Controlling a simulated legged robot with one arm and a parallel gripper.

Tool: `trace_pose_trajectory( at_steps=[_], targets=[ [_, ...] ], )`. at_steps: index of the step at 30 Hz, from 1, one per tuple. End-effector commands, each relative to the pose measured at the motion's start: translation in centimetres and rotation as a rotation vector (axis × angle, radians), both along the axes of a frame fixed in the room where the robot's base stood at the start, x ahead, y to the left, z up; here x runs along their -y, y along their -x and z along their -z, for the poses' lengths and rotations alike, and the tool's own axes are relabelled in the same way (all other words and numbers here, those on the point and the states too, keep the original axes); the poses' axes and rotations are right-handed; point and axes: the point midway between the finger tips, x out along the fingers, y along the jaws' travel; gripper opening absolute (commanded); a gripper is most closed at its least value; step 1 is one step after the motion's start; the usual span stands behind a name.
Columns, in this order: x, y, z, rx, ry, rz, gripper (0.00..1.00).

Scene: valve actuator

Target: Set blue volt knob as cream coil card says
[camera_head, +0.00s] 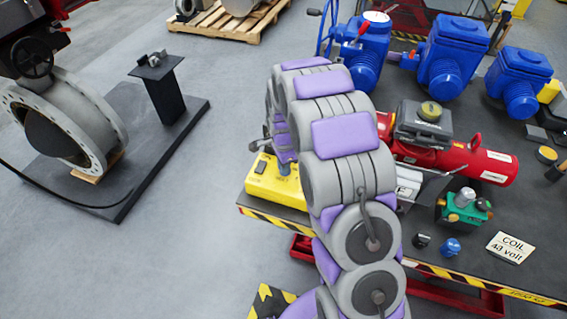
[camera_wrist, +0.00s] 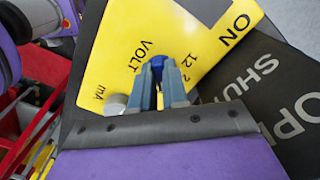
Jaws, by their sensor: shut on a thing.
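The yellow box (camera_head: 268,187) sits at the left end of the dark bench, partly behind my arm. In the wrist view, its yellow face (camera_wrist: 113,62) carries "VOLT", "12", "ON" and "mA". The blue volt knob (camera_wrist: 157,63) is on that face, mostly hidden between my fingers. My gripper (camera_wrist: 160,75) is shut on the knob. The knob's pointer direction cannot be made out. A grey knob (camera_wrist: 117,102) sits by "mA". The cream coil card (camera_head: 510,247) lies on the bench at the right, reading "COIL" and what looks like "48 volt".
A red cylinder actuator (camera_head: 490,165), a green valve unit (camera_head: 462,208) and a small blue part (camera_head: 450,247) are on the bench. Blue actuators (camera_head: 450,55) stand behind. A black plate with white letters (camera_wrist: 262,85) is beside the yellow face. Open floor lies to the left.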

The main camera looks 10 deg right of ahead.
Motion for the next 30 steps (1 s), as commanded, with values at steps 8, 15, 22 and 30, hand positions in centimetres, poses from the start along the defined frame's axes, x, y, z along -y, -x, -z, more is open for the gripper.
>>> trace_pose_trajectory(
  at_steps=[8, 15, 22, 30],
  targets=[
    [-0.05, -0.12, -0.06, 0.003, 0.0, 0.065, 0.0],
    [-0.07, -0.16, -0.05, 0.004, -0.002, 0.075, 0.0],
    [-0.08, -0.19, -0.06, 0.005, -0.001, 0.074, 0.17],
    [-0.06, -0.08, -0.08, 0.004, -0.001, 0.073, 0.39]
  ],
)
